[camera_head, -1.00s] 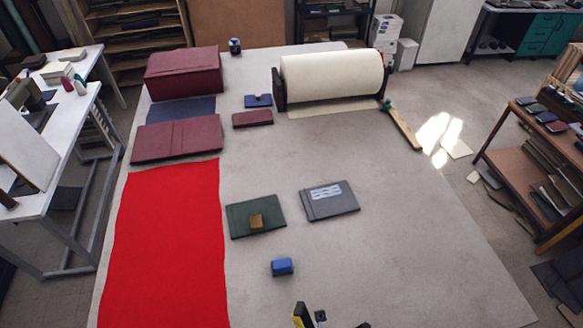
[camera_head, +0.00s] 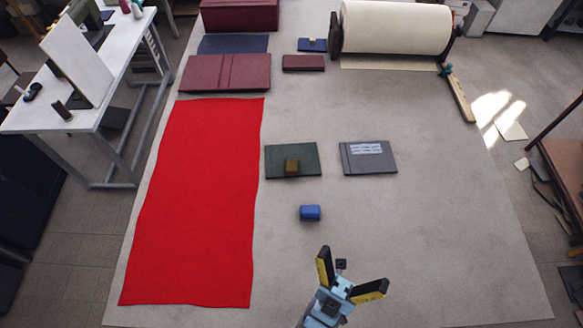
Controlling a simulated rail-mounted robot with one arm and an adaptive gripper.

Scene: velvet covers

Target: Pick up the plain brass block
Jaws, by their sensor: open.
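The plain brass block (camera_head: 291,167) is a small brown-gold block. It rests on the green book cover (camera_head: 276,150), near the middle of the table. My gripper (camera_head: 354,275) is at the lower middle of the picture, with its two yellow-and-black fingers spread wide and nothing between them. It is below and to the right of the brass block in the picture, well apart from it. A blue block (camera_head: 310,212) sits on the table between my gripper and the green cover.
A red cloth (camera_head: 200,205) lies flat on the left. A grey cover with a pale label (camera_head: 352,166) lies right of the green one. Maroon covers (camera_head: 226,73) and a big cream roll (camera_head: 395,28) are at the back. The table's right side (camera_head: 450,230) is bare.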

